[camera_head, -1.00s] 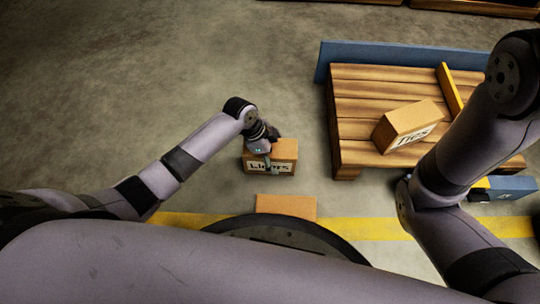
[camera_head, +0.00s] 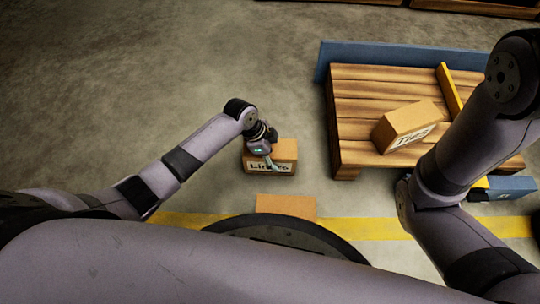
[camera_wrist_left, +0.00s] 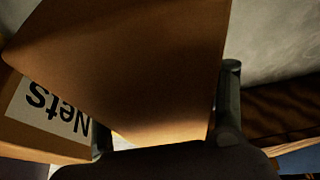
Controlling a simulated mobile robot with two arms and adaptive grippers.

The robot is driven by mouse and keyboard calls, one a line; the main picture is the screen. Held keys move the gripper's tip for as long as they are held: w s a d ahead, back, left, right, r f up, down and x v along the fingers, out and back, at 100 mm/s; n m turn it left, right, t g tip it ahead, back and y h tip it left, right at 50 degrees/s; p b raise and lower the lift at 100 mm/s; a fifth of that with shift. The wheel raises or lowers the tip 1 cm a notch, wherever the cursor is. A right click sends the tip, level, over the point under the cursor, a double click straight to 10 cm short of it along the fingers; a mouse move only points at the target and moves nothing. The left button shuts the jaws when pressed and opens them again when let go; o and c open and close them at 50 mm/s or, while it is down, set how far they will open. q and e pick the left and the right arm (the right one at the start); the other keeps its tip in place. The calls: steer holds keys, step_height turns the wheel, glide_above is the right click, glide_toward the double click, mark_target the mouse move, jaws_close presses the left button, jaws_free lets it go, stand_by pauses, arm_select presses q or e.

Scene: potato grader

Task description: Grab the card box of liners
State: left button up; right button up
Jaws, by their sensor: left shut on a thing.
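The card box of liners (camera_head: 285,151) is a brown carton with a black-on-white label, left of the wooden pallet in the head view. My left gripper (camera_head: 270,161) is over its near side and partly covers the label. In the left wrist view the carton (camera_wrist_left: 130,60) fills the middle between the two fingers (camera_wrist_left: 165,125), and the gripper is shut on it. Whether the carton is clear of the floor I cannot tell. My right arm shows at the right, but its gripper is out of view.
A plain carton (camera_head: 286,206) lies nearer me. A carton labelled Nets (camera_wrist_left: 45,115) shows in the wrist view. The pallet (camera_head: 370,100) carries a Ties carton (camera_head: 408,125) and a yellow bar (camera_head: 449,90), with a blue panel (camera_head: 400,53) behind. Floor at left is clear.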

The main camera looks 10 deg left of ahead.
arm_select(q)
steer(key=c, duration=0.6)
